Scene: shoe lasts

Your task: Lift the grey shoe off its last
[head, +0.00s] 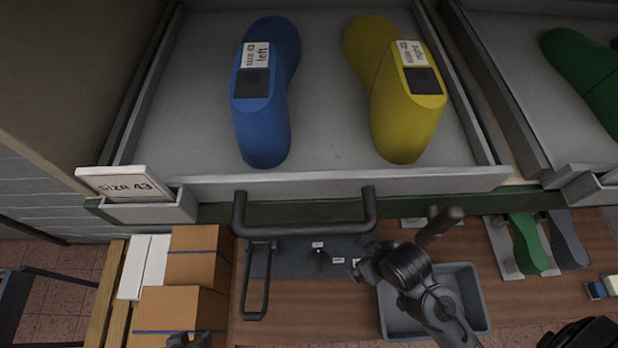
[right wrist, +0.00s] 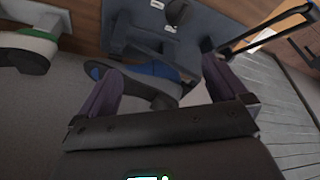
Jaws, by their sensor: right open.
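In the right wrist view a shoe with a blue last (right wrist: 150,70) in its opening lies just beyond my fingers. Its upper (right wrist: 182,72) looks grey and its sole and heel are dark. My right gripper (right wrist: 160,62) is open, its two purple-grey fingers wide apart, with nothing between the pads. The shoe is past the fingertips; I cannot tell how far. In the head view I cannot make out this shoe.
A pale shoe with green (right wrist: 40,34) lies left in the wrist view. The head view shows an open drawer (head: 330,185) with a blue last (head: 264,120) and a yellow last (head: 402,125). Below are cardboard boxes (head: 180,308), a grey bin (head: 475,290) and a labelled mat (head: 290,262).

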